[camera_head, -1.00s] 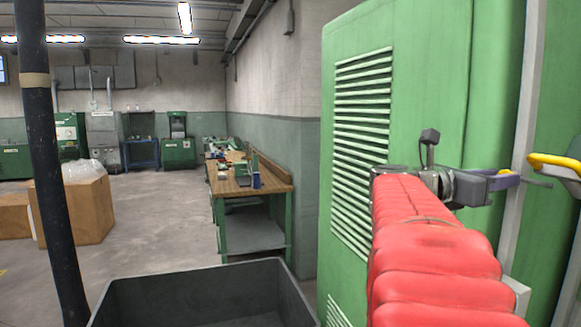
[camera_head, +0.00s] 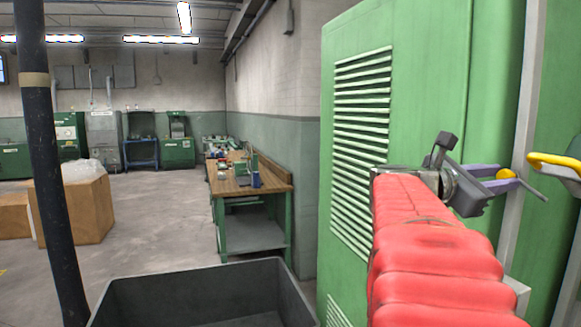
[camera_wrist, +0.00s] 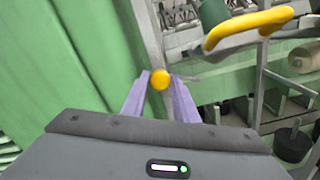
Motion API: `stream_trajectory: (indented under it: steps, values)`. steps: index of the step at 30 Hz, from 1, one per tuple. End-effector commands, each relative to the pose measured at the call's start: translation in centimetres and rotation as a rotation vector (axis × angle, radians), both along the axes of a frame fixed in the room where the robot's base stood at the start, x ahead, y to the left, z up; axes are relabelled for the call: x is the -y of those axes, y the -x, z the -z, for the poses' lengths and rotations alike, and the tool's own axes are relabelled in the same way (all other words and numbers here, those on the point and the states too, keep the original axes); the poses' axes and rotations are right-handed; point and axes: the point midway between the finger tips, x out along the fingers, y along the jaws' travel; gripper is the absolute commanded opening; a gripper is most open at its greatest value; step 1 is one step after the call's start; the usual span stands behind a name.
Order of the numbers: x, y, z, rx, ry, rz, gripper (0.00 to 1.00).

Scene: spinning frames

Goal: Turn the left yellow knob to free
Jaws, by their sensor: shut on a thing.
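The yellow knob (camera_wrist: 160,80) is small and round, in front of the grey upright post of the green machine. In the wrist view it sits between the tips of the two purple fingers of my gripper (camera_wrist: 159,84), which are shut on it. In the head view the knob (camera_head: 506,174) shows at the end of my gripper (camera_head: 502,180), at the right, and the gripper is tilted. The part of the knob behind the fingers is hidden. No other yellow knob can be made out.
A yellow handle (camera_wrist: 248,26) on a grey arm is close to the right of my gripper. The green cabinet (camera_head: 425,90) stands just left of it. A grey bin (camera_head: 200,300) is low in front; a wooden workbench (camera_head: 245,180) stands farther off.

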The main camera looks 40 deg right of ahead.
Motion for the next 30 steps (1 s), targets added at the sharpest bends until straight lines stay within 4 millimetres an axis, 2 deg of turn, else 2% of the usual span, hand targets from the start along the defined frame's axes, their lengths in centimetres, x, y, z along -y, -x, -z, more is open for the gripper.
stream_trajectory:
  steps: [30]
  values:
    - [-0.15, 0.49, 0.55, 0.869, 0.372, 0.012, 0.04]
